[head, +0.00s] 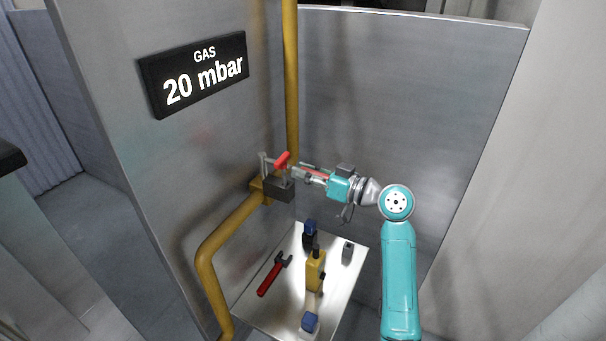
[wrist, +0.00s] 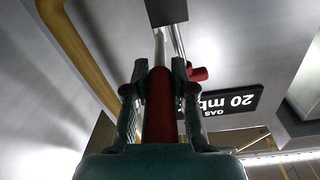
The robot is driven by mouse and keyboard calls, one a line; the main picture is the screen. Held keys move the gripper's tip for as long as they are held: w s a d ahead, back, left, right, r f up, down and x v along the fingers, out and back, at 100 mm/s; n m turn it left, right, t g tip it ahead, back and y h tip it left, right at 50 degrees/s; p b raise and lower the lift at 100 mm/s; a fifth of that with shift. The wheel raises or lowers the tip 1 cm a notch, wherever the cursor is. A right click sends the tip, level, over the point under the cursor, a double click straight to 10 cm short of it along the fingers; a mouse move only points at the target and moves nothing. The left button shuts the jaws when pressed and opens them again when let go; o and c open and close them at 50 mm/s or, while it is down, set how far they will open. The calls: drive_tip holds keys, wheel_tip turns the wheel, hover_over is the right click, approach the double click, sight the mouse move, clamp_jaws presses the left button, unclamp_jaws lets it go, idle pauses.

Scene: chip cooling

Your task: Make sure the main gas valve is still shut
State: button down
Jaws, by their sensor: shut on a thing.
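The gas valve is a dark block (head: 278,188) on the yellow pipe (head: 240,216); the block seems to show at the top of the wrist view (wrist: 166,12). A red handle (head: 282,160) sits just above the block, slanted; a red stub also shows in the wrist view (wrist: 198,74). My gripper (head: 303,172) is right beside the valve. In the wrist view its fingers are shut on a red grip (wrist: 158,105) with a metal shaft running toward the block. I cannot tell whether this grip belongs to the valve, nor whether the valve is shut.
A black sign (head: 195,75) reads "GAS 20 mbar" on the left metal wall. Below is a pale shelf (head: 252,312) holding a red wrench (head: 271,279), a yellow device (head: 315,272) and small blue and grey items. Metal walls enclose the corner behind my arm.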

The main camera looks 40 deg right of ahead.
drive_tip(key=shift+w+d+n+y, duration=0.1)
drive_tip(key=shift+d+n+y, duration=0.3)
drive_tip(key=shift+y, duration=0.2)
drive_tip(key=c, duration=1)
unclamp_jaws()
drive_tip(key=v, duration=1.2)
drive_tip(key=shift+r, duration=0.15)
